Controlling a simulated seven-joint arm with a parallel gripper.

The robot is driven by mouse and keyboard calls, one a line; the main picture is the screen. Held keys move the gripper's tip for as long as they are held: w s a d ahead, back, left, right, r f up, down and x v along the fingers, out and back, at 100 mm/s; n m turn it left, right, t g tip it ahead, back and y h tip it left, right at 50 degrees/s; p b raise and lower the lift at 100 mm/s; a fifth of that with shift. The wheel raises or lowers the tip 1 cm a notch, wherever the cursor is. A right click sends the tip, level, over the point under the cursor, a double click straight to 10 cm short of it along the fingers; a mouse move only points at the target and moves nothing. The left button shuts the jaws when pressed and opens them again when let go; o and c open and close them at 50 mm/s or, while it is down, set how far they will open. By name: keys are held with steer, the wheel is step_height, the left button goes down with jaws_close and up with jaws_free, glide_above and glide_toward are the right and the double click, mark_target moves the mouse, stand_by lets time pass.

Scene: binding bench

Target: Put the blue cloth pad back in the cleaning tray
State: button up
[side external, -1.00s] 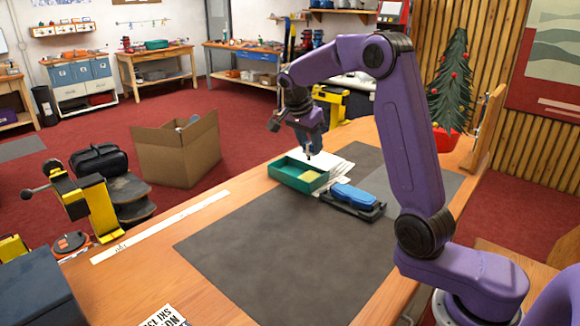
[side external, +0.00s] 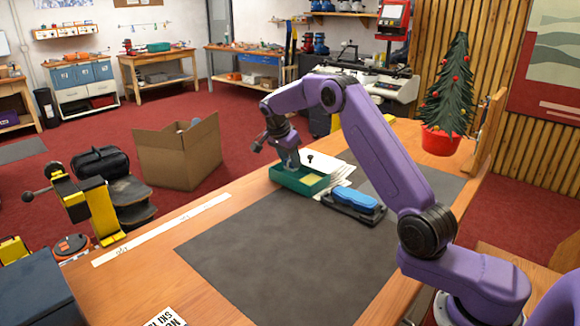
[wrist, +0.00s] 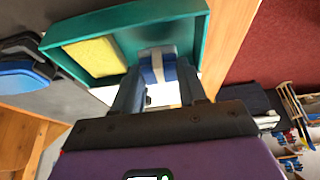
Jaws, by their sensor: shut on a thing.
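The cleaning tray is an open green box (side external: 299,187) on the bench beside the dark mat. It also shows in the wrist view (wrist: 160,15), with a yellow pad (wrist: 95,57) lying inside at one end. My gripper (side external: 290,163) is low over the far left end of the tray. In the wrist view my gripper (wrist: 158,75) is shut on the blue cloth pad (wrist: 169,73), a small blue piece with a pale strip across it. The pad is at the tray's other end from the yellow one. I cannot tell whether it touches the floor of the tray.
A blue and black device (side external: 355,201) stands right of the tray on the mat. White sheets (side external: 335,172) and a small black knob (side external: 309,157) are close behind the tray. The dark mat (side external: 290,255) is clear in front. A white ruler (side external: 160,229) lies along the left edge.

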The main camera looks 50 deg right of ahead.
mark_target(288, 162)
steer(key=shift+f, duration=1.35)
steer(key=shift+f, duration=0.15)
steer(key=o, duration=1)
